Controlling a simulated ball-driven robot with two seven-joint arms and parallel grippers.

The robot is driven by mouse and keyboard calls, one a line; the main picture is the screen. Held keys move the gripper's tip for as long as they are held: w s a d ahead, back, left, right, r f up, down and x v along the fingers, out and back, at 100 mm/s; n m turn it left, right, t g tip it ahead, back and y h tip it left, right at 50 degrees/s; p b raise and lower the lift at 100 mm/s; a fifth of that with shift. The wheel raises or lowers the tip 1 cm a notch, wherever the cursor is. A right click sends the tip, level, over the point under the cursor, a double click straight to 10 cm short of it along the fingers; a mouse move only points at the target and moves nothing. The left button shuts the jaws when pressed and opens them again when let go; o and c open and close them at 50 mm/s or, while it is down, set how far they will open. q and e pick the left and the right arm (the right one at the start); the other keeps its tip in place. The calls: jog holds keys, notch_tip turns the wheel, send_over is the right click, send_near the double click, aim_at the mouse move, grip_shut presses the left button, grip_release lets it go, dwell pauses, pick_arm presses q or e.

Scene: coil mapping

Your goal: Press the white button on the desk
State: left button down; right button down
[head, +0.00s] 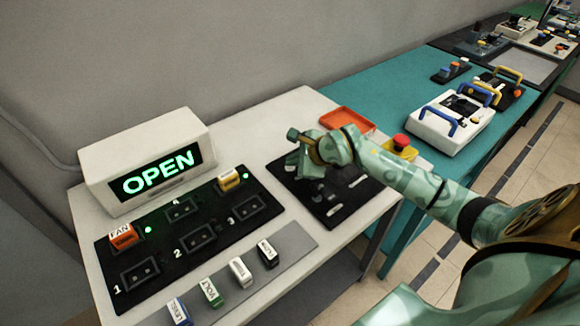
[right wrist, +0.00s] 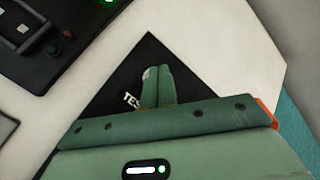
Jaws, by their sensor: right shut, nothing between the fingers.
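My right gripper (head: 303,170) reaches in from the right and points down over the black panel (head: 352,198) on the white desk. In the right wrist view, its green fingers (right wrist: 157,84) are together, with nothing between them, over the dark panel (right wrist: 150,50) marked with letters starting "TES". A small pale spot shows at the fingertips and may be part of the white button. In the head view, the gripper and wrist cover that part of the panel, so I cannot tell whether the fingers touch the button. My left gripper is out of view.
An "OPEN" sign (head: 154,181) stands at the back left. A black socket board (head: 215,212) holds the orange FAN plug (head: 123,236) and a yellow plug (head: 228,179). Several loose plugs lie in front. An orange tray (head: 346,120) and red button (head: 401,141) stand near my arm.

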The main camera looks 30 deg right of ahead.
aim_at(294, 170)
jog(key=shift+s+a+f, duration=0.1)
jog(key=shift+s+f, duration=0.15)
jog(key=shift+f, duration=0.6)
dwell(0.5)
jog(key=shift+r+p, duration=0.35)
jog(key=shift+r, duration=0.5)
jog(key=shift+w+r, duration=0.1)
jog(key=shift+r, duration=0.05)
jog(key=shift+r+p, duration=0.25)
jog(key=shift+p, duration=0.1)
notch_tip(294, 170, up, 5)
jog(key=p, duration=0.3)
jog(key=shift+f+p, duration=0.1)
jog(key=shift+p, duration=0.2)
jog(key=shift+f, duration=0.1)
